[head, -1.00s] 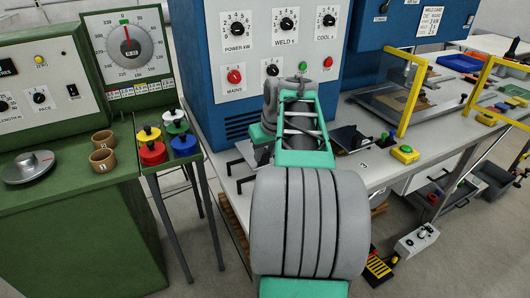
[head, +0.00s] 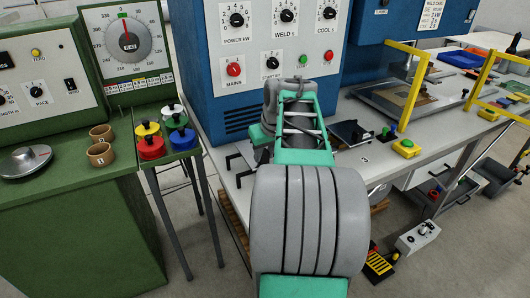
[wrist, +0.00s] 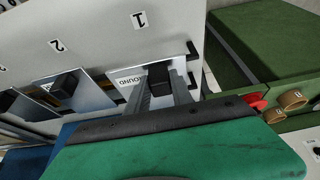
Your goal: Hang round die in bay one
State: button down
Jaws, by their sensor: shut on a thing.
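My gripper (wrist: 162,90) shows in the wrist view, its two grey fingers shut on the black block-shaped handle (wrist: 159,74) of the round die. The die's pale plate (wrist: 129,83), lettered ROUND, shows partly beside and behind the fingers. The white panel with the number 1 label (wrist: 139,20) marks bay one, just beyond the die. Black hooks (wrist: 193,50) stick out at the right of this bay. I cannot tell whether the die rests on them. In the head view my arm hides the gripper and the die; black hooks (head: 232,162) show left of the arm.
A number 2 label (wrist: 57,45) and another plate with a black handle (wrist: 63,86) sit left in the wrist view. The blue welder cabinet (head: 215,95) stands behind my arm. Colored weights (head: 151,147) and brown rings (head: 100,153) are on green furniture at left.

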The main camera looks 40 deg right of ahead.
aim_at(265, 161)
jog(key=shift+f+b, duration=1.35)
jog(key=shift+f, duration=0.45)
jog(key=c, duration=1.5)
grip_release()
jog(key=o, duration=0.5)
jog(key=shift+c, duration=0.2)
jog(key=d+v, duration=0.1)
jog(key=v, duration=0.7)
jog(key=a+f+n+y+p, duration=0.1)
jog(key=a+f, duration=0.1)
jog(key=a, duration=0.8)
jog(key=a+f+n, duration=0.1)
jog(key=a+f, duration=0.2)
jog(key=a, duration=0.7)
jog(key=s+a+f+n+g, duration=0.1)
jog(key=s+a+f, duration=0.5)
jog(key=a, duration=0.5)
jog(key=shift+s+f, duration=0.4)
jog(key=shift+s, duration=0.25)
